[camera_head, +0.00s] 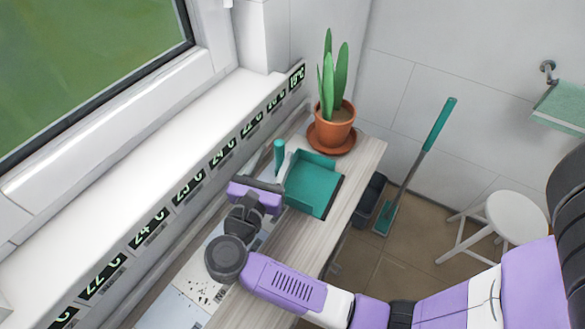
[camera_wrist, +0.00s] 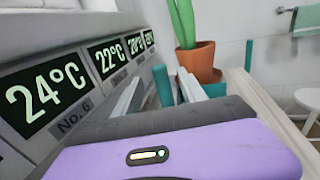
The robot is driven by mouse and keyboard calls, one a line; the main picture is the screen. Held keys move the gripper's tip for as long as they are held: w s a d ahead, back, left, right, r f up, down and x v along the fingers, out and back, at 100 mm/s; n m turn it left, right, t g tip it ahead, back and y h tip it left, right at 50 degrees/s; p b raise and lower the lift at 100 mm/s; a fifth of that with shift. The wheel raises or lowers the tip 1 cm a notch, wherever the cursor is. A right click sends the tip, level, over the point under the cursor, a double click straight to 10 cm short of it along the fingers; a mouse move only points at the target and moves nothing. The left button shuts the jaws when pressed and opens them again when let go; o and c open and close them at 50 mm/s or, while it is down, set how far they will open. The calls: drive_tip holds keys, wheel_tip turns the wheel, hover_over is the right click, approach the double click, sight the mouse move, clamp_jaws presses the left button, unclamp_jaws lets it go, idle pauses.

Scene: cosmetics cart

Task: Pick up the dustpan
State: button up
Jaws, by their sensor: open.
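The teal dustpan (camera_head: 312,188) lies on the wooden shelf, its open tray toward the right and its handle (camera_head: 279,152) rising on the left side. My gripper (camera_head: 281,166) is beside the tray, at the handle. In the wrist view, the handle (camera_wrist: 162,86) shows between the two pale fingers of my gripper (camera_wrist: 158,92), which are apart. Part of the tray (camera_wrist: 215,90) shows beyond the right finger. My purple gripper body hides the lower part of the scene there; I cannot tell whether a finger touches the handle.
A potted plant (camera_head: 334,125) on a saucer (camera_head: 331,143) stands just behind the dustpan. The window ledge (camera_head: 150,165) with temperature displays (camera_head: 187,191) runs along the left. A teal broom (camera_head: 415,165) leans on the wall, near a white stool (camera_head: 505,218). Papers (camera_head: 190,285) lie at the shelf's near end.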

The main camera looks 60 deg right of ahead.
sight(281, 141)
drive_tip(key=p+x, duration=0.1)
drive_tip(key=x, duration=0.1)
drive_tip(key=p+x, duration=0.1)
drive_tip(key=x, duration=0.1)
drive_tip(key=p+x, duration=0.1)
drive_tip(key=x, duration=0.1)
drive_tip(key=shift+d+r, duration=0.1)
drive_tip(key=shift+r, duration=0.15)
drive_tip(key=shift+d+f, duration=0.15)
drive_tip(key=shift+d, duration=0.25)
clamp_jaws()
idle(0.9)
